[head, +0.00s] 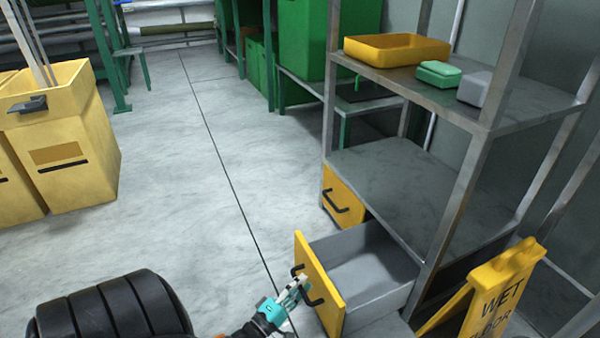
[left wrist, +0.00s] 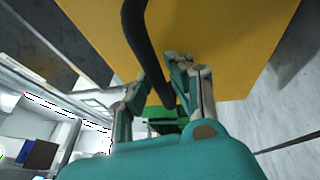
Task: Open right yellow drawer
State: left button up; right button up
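The right yellow drawer (head: 319,285) is pulled well out of the shelf unit, with its grey, empty inside showing. Its black handle (head: 312,298) is on the yellow front. My left gripper (head: 298,288), teal and grey, is at this handle. In the left wrist view the dark handle (left wrist: 140,35) runs down between the fingers of my left gripper (left wrist: 168,80), close to the yellow front (left wrist: 230,40). The fingers look closed around it, with part of the contact hidden. My right gripper is not in view.
A second yellow drawer (head: 341,197) is shut farther back. A yellow wet-floor sign (head: 490,290) stands right of the open drawer. The shelf (head: 400,190) rises above. Yellow bins (head: 75,150) stand at left. The floor (head: 180,210) between is clear.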

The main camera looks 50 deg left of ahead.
pick_arm(q)
jog(key=shift+o, duration=1.2)
jog(key=s+f, duration=0.2)
jog(key=s, duration=0.9)
jog(key=shift+s+d, duration=0.35)
jog(key=shift+s, duration=0.05)
